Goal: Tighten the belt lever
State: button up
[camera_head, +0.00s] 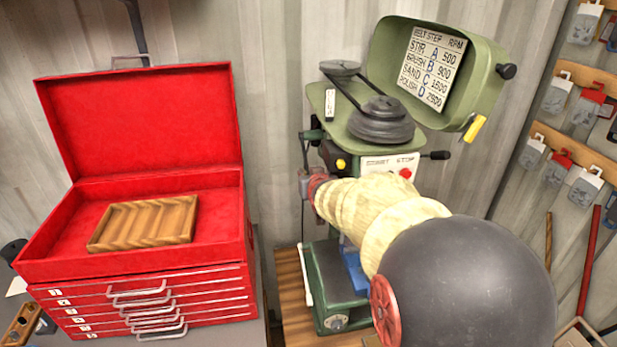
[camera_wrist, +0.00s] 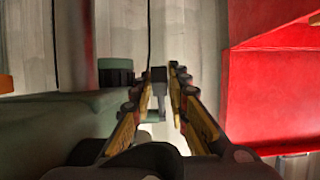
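The green drill press (camera_head: 332,268) stands right of the red tool chest, its belt cover (camera_head: 490,75) raised. A belt runs between the rear pulley (camera_head: 340,68) and the front stepped pulley (camera_head: 381,122). What looks like the belt lever (camera_wrist: 158,75), a dark slim bar, sits between my fingertips in the wrist view, beside a dark green knob (camera_wrist: 115,70). The knob also shows in the head view (camera_head: 312,135). My gripper (camera_wrist: 160,88) is open around the bar, fingers only a little apart; contact is unclear. In the head view my arm hides much of the press.
The open red tool chest (camera_head: 140,120) holds a wooden tray (camera_head: 145,222) and stands close on the left; its red side fills the right of the wrist view. A rack of hanging tags (camera_head: 575,150) is on the right wall.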

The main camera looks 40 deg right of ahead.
jog(key=o, duration=0.3)
jog(key=shift+s+a+r, duration=0.15)
jog(key=shift+s+a, duration=0.1)
jog(key=shift+s, duration=0.15)
jog(key=s+a, duration=0.2)
jog(key=s, duration=0.1)
jog(key=s+a, duration=0.2)
jog(key=s, duration=0.2)
jog(key=s+a, duration=0.2)
jog(key=s, duration=0.1)
jog(key=shift+s+a, duration=0.2)
jog(key=shift+s, duration=0.05)
